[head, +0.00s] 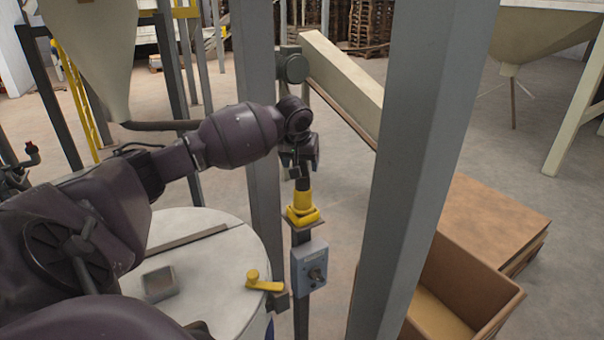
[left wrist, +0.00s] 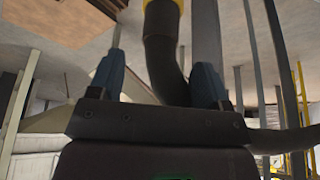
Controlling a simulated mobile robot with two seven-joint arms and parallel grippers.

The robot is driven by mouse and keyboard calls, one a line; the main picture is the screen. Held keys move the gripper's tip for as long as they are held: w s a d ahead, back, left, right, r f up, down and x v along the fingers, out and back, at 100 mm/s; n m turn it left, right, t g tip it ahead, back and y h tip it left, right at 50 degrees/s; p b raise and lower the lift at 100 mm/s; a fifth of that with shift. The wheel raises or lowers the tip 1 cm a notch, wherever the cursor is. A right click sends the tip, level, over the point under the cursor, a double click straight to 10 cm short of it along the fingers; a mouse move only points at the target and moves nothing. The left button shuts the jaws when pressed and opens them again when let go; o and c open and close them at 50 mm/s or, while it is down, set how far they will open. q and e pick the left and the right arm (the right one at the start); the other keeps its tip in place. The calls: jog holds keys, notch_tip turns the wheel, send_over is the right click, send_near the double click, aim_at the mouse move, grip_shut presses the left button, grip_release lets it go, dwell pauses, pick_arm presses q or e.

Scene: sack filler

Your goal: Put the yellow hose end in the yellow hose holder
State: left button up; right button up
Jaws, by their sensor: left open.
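The yellow hose end (head: 303,198) is on a black hose and stands upright at the yellow hose holder (head: 303,217) on a thin post. It appears to sit in the holder. My left gripper (head: 299,174) is just above it, pointing down, with its fingers open. In the left wrist view, the black hose (left wrist: 162,55) passes between the fingers of the left gripper (left wrist: 163,82), with gaps beside it. Part of the yellow hose end (left wrist: 163,5) shows at the top edge there. My right gripper is not in view.
A grey control box (head: 310,267) with a knob is on the post below the holder. A yellow handle (head: 265,282) is beside a round pale lid (head: 212,255). A thick grey column (head: 415,150) and an open cardboard box (head: 475,285) stand to the right.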

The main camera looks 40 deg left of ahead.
pick_arm(q)
jog(key=v, duration=0.6)
jog(key=shift+b, duration=0.3)
jog(key=shift+r, duration=0.15)
